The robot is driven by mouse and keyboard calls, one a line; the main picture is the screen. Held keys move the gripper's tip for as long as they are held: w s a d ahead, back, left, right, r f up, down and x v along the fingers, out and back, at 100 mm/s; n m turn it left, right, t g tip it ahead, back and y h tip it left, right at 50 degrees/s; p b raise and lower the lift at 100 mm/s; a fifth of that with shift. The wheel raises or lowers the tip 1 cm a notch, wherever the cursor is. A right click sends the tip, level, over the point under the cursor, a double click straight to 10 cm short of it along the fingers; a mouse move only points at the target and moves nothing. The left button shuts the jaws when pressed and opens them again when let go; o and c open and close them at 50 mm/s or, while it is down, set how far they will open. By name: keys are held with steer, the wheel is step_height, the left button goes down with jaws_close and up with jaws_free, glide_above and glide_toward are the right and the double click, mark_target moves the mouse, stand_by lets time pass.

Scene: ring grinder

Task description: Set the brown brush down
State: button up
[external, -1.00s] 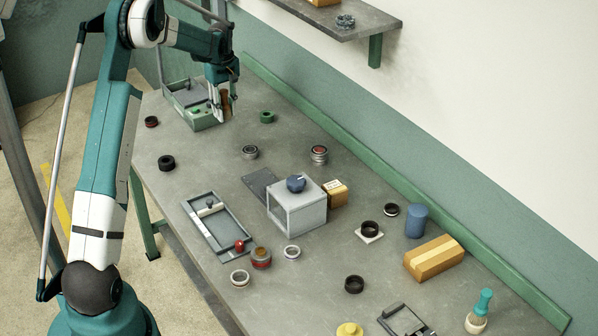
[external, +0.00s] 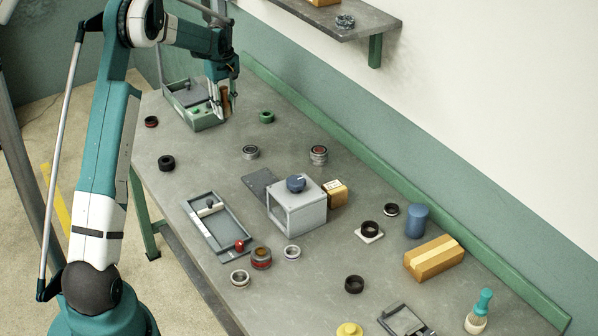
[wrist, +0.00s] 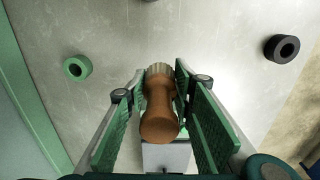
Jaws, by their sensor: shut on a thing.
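The brown brush (wrist: 158,118) is held between the green pads of my gripper (wrist: 160,92), its rounded brown handle toward the wrist camera and its pale bristle end pointing away toward the table. In the external view my gripper (external: 225,108) is at the far left end of the grey table (external: 215,165), with the brush (external: 224,97) partly hidden between its fingers. It is just right of a green box-like machine (external: 206,121). I cannot tell whether the bristles touch the table.
A green ring (external: 267,117) lies right of my gripper and a black ring (external: 167,162) nearer the front edge. A grey box with a blue knob (external: 297,212), a tray (external: 219,228) and several rings stand further along.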

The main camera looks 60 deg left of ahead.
steer(key=w+d+m+b, duration=0.1)
steer(key=w+d+m, duration=0.3)
steer(key=d, duration=1.1)
steer(key=w+d+m+b, duration=0.1)
steer(key=w+d+m, duration=0.25)
steer(key=d, duration=1.05)
steer(key=w+d+m+b, duration=0.2)
steer(key=w+d+m, duration=0.25)
steer(key=d, duration=1.05)
steer(key=w+d+m+p, duration=0.2)
steer(key=d+m, duration=0.2)
steer(key=d, duration=2.4)
steer(key=w+d+m+p, duration=0.1)
steer(key=d+m, duration=0.3)
steer(key=d, duration=2.4)
steer(key=shift+w+r+p, duration=0.15)
steer(key=shift+w+p, duration=0.25)
steer(key=shift+w, duration=0.1)
steer(key=shift+f, duration=3.1)
steer(key=shift+f, duration=0.1)
